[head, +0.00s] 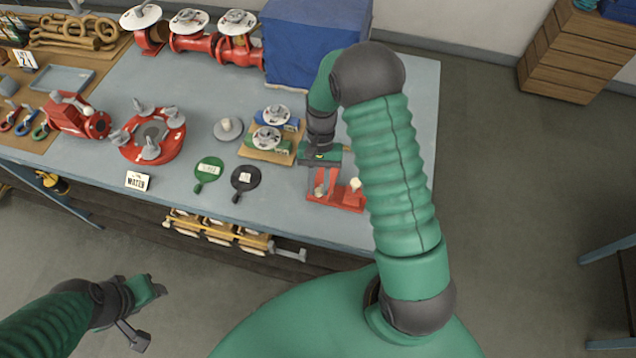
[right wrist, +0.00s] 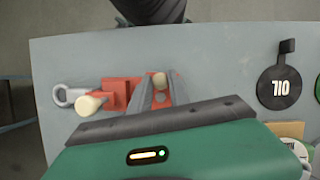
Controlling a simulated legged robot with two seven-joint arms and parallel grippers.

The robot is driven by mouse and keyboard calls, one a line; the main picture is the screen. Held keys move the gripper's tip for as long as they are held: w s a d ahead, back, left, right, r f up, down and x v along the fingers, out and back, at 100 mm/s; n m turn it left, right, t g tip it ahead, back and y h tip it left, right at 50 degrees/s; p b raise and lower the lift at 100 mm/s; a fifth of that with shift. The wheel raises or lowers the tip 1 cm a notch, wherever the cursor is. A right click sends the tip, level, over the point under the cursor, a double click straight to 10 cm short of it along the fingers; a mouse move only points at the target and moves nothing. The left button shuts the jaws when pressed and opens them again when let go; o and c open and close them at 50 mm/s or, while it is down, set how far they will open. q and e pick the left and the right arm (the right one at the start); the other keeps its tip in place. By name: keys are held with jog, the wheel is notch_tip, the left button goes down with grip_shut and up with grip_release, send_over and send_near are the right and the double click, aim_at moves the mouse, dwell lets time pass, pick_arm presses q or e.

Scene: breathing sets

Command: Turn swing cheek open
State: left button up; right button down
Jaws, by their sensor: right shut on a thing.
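A red block (head: 350,198) with a flat red plate and two cream knobs lies near the table's front right edge; it is the likely swing cheek piece. My right gripper (head: 322,186) reaches down over its left end. In the right wrist view, the fingers (right wrist: 160,92) close around one cream knob (right wrist: 159,80) on the red block (right wrist: 122,90). The other cream knob (right wrist: 90,103) stands free beside a grey metal eye (right wrist: 66,95). The gripper body hides part of the block. My left gripper (head: 157,286) is off the table at lower left, away from it.
A black paddle tag (head: 246,178) and a green one (head: 209,170) lie left of the block. Small valves on a wooden board (head: 262,155) stand close behind. A blue box (head: 315,40) is at the back. The table (head: 405,130) is bare to the right.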

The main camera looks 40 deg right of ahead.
dwell(0.4)
jog(key=c, duration=1.2)
grip_release()
jog(key=b+v, duration=0.3)
jog(key=v, duration=1.3)
jog(key=shift+w+r, duration=0.25)
jog(key=shift+r, duration=0.1)
jog(key=shift+d, duration=0.1)
